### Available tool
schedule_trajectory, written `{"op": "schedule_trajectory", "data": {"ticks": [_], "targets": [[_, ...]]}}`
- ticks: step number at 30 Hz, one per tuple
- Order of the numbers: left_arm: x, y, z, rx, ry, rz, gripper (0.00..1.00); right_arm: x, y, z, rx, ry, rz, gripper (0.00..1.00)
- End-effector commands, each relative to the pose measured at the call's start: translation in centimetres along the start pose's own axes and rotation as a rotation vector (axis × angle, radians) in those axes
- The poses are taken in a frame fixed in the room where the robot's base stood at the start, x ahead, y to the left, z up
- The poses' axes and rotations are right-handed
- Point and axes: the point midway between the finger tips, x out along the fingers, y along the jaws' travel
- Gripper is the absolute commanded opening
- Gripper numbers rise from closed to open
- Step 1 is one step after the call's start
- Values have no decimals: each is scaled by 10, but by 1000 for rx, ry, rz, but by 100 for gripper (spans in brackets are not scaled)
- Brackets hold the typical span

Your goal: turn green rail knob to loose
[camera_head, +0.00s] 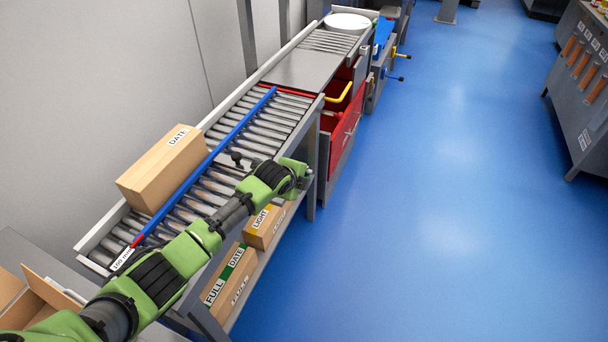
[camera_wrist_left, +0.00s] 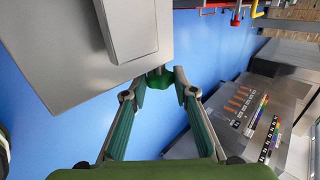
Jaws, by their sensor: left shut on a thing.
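The green rail knob (camera_wrist_left: 158,79) shows in the left wrist view, sticking out beside the edge of a grey metal frame. My left gripper (camera_wrist_left: 160,84) has one finger on each side of it and is shut on it. How far the knob is turned cannot be told. In the head view my left arm reaches over the front edge of the roller conveyor, and its fingers and the knob are hidden there. A blue guide rail (camera_head: 215,154) runs lengthwise over the rollers. My right gripper is in neither view.
A carton marked DATE (camera_head: 165,168) stands on the rollers behind the blue rail. More cartons (camera_head: 232,284) lie on the shelf below. A red drawer (camera_head: 342,130) with a yellow handle is farther along. The blue floor (camera_head: 450,200) to the right is clear.

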Motion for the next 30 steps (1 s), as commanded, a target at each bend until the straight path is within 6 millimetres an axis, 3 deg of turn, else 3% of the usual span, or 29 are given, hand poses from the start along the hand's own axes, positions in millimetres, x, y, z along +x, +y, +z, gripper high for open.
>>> {"op": "schedule_trajectory", "data": {"ticks": [9,26,27,28,30], "targets": [[2,5,1,0,-2,-132,5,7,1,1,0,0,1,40],[1,4,2,1,-4,-161,5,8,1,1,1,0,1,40],[1,4,2,1,-4,-161,36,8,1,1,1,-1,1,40],[1,4,2,1,-4,-161,43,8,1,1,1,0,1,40],[1,4,2,1,-4,-161,43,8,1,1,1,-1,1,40]]}}
